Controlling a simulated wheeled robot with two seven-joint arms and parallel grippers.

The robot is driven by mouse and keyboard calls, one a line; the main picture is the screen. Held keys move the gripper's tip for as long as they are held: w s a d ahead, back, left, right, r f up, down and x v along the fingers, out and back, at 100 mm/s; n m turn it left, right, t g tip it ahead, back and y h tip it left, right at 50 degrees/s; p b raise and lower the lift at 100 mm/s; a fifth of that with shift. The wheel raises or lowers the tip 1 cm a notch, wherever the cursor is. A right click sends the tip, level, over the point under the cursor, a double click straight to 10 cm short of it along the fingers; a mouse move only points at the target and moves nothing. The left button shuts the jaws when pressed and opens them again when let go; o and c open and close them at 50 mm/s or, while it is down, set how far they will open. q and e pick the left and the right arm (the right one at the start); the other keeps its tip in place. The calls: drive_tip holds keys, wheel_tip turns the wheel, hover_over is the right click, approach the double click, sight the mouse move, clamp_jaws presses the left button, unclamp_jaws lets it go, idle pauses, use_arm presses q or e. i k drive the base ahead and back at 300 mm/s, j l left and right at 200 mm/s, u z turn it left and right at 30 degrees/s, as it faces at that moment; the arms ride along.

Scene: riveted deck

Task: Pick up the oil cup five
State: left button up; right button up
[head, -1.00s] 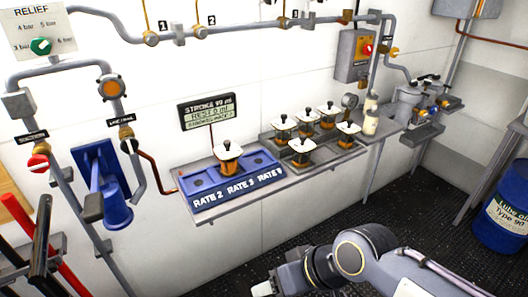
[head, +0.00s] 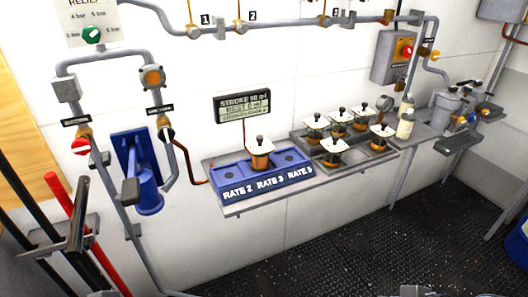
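One oil cup (head: 260,153), with an amber body, white square lid and dark knob, stands in the middle of the blue rate block (head: 215,188), labelled RATE 2, RATE 3 and RATE 5. Several similar oil cups stand upright in the grey tray (head: 312,160) to its right. Three are along the back: left (head: 315,125), middle (head: 340,120) and right (head: 362,114). Two are in front: left (head: 334,151) and right (head: 382,136). I cannot read a number on any cup, so I cannot tell which is five. Neither gripper shows clearly.
A stroke display (head: 243,106) hangs on the wall behind the block. A cream bottle (head: 405,128) stands right of the tray. The dark deck (head: 330,255) in front is open.

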sight(260, 148)
drive_tip(key=i+l, duration=0.9)
drive_tip(key=u, duration=0.45)
drive_tip(key=i+u, duration=0.1)
drive_tip(key=u, duration=0.35)
drive_tip(key=l+u, duration=0.15)
drive_tip(key=u, duration=0.35)
drive_tip(key=i+u, duration=0.1)
drive_tip(key=u, duration=0.35)
